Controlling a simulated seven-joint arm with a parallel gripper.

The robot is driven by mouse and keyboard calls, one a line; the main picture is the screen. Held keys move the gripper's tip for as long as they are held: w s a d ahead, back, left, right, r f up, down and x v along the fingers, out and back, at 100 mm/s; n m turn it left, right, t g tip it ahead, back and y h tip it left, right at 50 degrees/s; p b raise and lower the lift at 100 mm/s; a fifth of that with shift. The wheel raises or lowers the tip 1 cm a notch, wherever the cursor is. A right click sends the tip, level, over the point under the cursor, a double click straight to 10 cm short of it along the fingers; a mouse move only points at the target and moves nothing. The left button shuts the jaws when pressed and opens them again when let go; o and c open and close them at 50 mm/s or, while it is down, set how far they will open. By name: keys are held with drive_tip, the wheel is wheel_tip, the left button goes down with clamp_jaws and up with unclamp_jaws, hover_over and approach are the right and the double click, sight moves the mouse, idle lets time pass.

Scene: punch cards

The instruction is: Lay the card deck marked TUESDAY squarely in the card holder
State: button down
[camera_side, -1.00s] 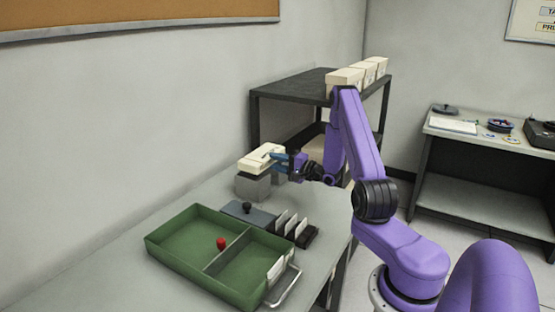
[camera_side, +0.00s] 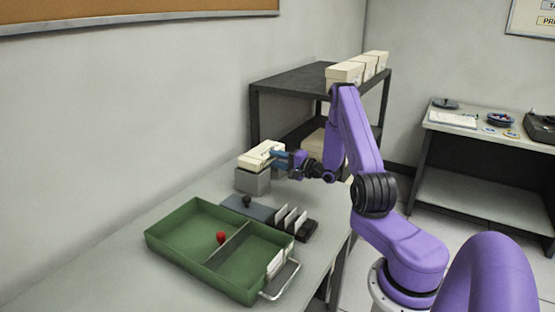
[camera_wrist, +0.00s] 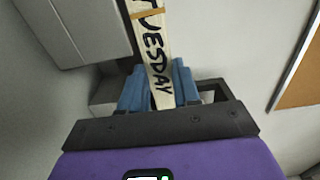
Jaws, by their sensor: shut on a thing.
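The cream card deck (camera_side: 261,154) is at two grey blocks at the back of the bench, on or just above them; I cannot tell if it touches. In the wrist view the deck (camera_wrist: 153,50) shows its long edge with TUESDAY in black letters and an orange band across it. My gripper (camera_side: 281,158) reaches in from the right, its blue fingers shut on the deck's near end. The fingers also show on both sides of the deck in the wrist view (camera_wrist: 160,88). A green two-part tray (camera_side: 178,248) stands at the front; I cannot tell whether it is the card holder.
A slate plate (camera_side: 262,212) with a black knob (camera_side: 247,201) and a dark rack (camera_side: 309,228) of upright white cards lie between tray and blocks. A red knob (camera_side: 221,238) is in the tray. A black shelf (camera_side: 290,79) with cream boxes (camera_side: 345,73) stands behind.

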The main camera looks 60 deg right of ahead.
drive_tip(key=shift+f, duration=2.6)
drive_tip(key=c, duration=0.7)
unclamp_jaws()
drive_tip(key=shift+c, duration=0.2)
drive_tip(key=shift+f, duration=0.1)
drive_tip(key=s, duration=1.7)
drive_tip(key=shift+s, duration=0.2)
